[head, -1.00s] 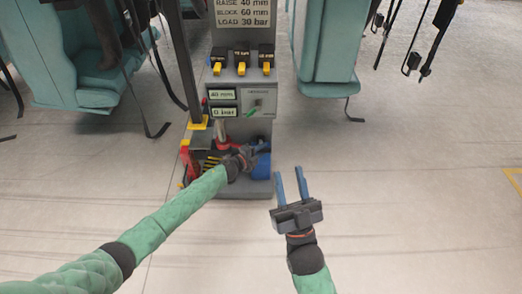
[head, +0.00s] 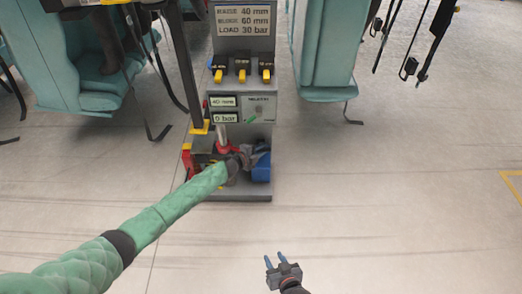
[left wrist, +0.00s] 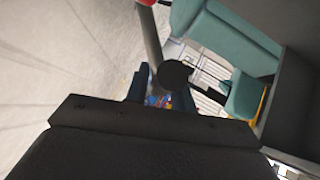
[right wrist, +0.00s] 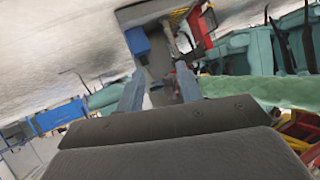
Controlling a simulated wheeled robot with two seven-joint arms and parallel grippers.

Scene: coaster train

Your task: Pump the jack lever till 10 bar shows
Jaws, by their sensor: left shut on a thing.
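The jack stand (head: 258,190) is a grey pedestal. Its lower display (head: 227,118) reads 0 bar and the one above it (head: 223,102) reads 40 mm. My left gripper (head: 262,151) is low at the front of the stand and shut on what looks like the jack lever. In the left wrist view the lever (left wrist: 150,38) is a grey rod, red at the top edge, ending in a black knob (left wrist: 174,74) at the fingers. The exact grip is hidden. My right gripper (head: 275,257) is open and empty, low in front of the stand.
A sign (head: 242,18) lists 40 mm, 60 mm and LOAD 30 bar. Several yellow-tipped switches (head: 242,76) sit below it. A blue part (head: 261,170) is beside my left gripper. Teal seats (head: 325,60) hang at both sides. Floor at the right is clear.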

